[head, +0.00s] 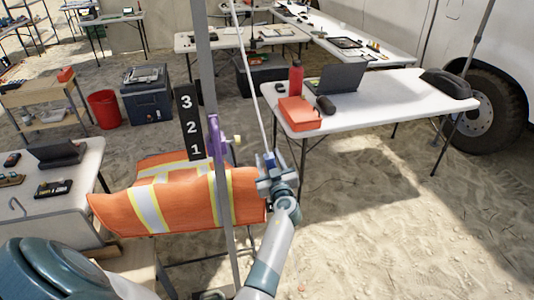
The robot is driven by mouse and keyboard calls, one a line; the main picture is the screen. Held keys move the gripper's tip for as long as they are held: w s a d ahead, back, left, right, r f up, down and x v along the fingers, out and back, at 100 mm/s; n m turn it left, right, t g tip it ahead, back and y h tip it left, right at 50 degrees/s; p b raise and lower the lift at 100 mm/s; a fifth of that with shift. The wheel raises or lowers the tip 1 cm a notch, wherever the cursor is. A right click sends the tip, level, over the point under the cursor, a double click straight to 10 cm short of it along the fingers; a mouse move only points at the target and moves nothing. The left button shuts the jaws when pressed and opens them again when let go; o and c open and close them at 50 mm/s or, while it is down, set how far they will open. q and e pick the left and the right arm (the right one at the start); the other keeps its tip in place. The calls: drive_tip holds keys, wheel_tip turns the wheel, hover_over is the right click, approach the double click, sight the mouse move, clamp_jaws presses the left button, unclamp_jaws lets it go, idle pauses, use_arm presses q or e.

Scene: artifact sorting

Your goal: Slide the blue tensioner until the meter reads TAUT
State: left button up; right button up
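The blue tensioner (269,159) is a small blue piece at the lower end of a pale slanting line (249,85). My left gripper (273,172) is at the tensioner, with its fingers around or right beside it. The picture is too small to tell whether the fingers are closed on it. A purple fitting (214,137) with a pale knob sits on the grey upright pole (207,70), left of the gripper. A black board (188,122) marked 3, 2, 1 stands beside the pole. I see no readable meter. My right gripper is not in view.
An orange cloth with reflective stripes (182,200) hangs left of and behind my gripper. A white table (370,105) with a red bottle, an orange case and a laptop stands behind at right. Another table (65,205) is at left. Open sand lies at right.

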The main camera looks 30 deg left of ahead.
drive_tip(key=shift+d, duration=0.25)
use_arm(q)
clamp_jaws()
drive_tip(key=r, duration=0.3)
drive_tip(key=shift+s+a, duration=0.15)
drive_tip(key=shift+s, duration=0.05)
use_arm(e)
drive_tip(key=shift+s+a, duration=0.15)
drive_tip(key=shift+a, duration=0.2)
use_arm(q)
unclamp_jaws()
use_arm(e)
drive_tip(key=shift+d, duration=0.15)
use_arm(q)
drive_tip(key=shift+f, duration=0.1)
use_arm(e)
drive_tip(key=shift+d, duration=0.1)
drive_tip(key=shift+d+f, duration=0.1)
